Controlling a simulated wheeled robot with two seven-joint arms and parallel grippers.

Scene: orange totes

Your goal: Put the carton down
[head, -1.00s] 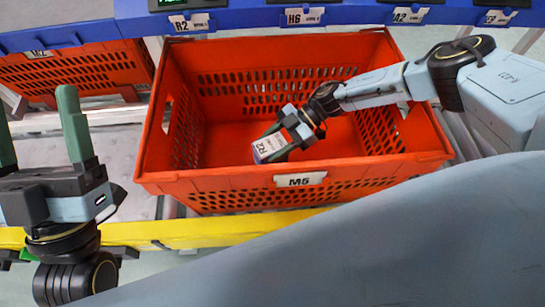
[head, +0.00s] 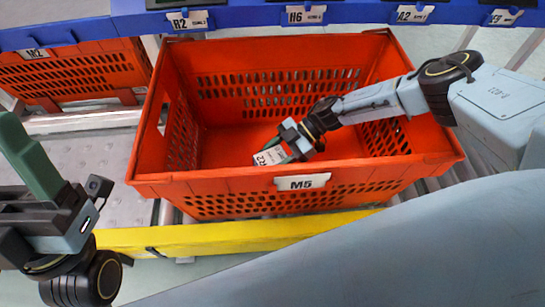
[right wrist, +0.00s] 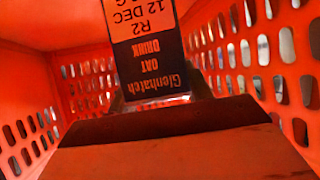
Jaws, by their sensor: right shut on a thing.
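The carton (head: 270,156) is small, with a pale label marked R2, inside the orange tote labelled M5 (head: 232,179). In the right wrist view the carton (right wrist: 155,60) shows a dark panel reading Glenhatch oat drink and an orange label. My right gripper (head: 282,150) is shut on the carton, low in the tote near its front wall. The carton's lower end is hidden in the head view, so I cannot tell whether it touches the floor. My left gripper (head: 20,150) is at the left edge, outside the tote; its fingers are partly cut off by the frame.
The tote's interior looks otherwise empty. Another orange tote (head: 75,68) stands at the upper left. A blue rail (head: 250,18) with labels runs along the back, and a yellow rail (head: 240,230) along the front.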

